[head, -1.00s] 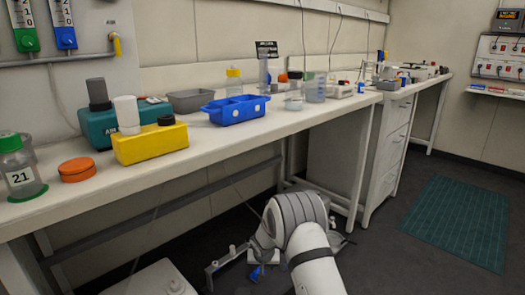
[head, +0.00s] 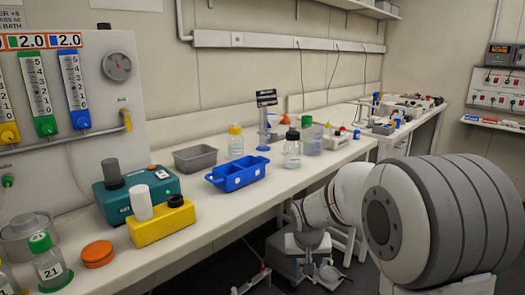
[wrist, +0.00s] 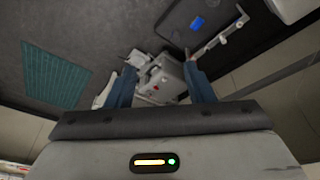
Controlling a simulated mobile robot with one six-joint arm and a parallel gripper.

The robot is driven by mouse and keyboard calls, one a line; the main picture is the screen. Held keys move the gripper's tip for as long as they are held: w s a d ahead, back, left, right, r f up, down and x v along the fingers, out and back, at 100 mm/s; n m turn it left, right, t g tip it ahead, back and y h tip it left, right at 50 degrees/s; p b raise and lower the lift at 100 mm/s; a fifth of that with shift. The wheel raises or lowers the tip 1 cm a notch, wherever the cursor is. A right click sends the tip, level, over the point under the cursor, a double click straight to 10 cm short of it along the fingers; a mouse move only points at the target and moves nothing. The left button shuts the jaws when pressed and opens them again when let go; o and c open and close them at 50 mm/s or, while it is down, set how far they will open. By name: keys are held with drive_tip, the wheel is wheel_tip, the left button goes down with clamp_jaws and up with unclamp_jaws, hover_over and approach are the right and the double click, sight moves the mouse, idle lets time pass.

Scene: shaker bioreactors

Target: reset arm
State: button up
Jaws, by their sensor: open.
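My gripper (wrist: 160,88) shows in the wrist view with its two dark blue fingers spread apart. It is open and nothing is held between them. Beyond the fingers the wrist view shows dark floor and white and grey machine parts. In the head view my arm is large at the right, in front of the bench. The gripper's fingers cannot be made out there.
The long white bench (head: 215,218) carries a yellow block (head: 161,223), a teal device (head: 137,192), a blue tray (head: 236,176), a grey tray (head: 195,157) and bottles. An orange lid (head: 97,253) lies near its front edge. A green mat (wrist: 55,73) lies on the floor.

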drive_tip(key=s+d+r+y+p, duration=0.1)
drive_tip(key=s+d+r+p, duration=0.2)
drive_tip(key=s+r+p, duration=1.1)
drive_tip(key=s+r, duration=0.8)
drive_tip(key=s, duration=0.2)
drive_tip(key=shift+s+d+r+g, duration=0.15)
drive_tip(key=shift+s+r+g, duration=0.1)
drive_tip(key=shift+g, duration=0.15)
drive_tip(key=shift+s, duration=0.15)
drive_tip(key=shift+f, duration=0.1)
drive_tip(key=shift+c, duration=1.3)
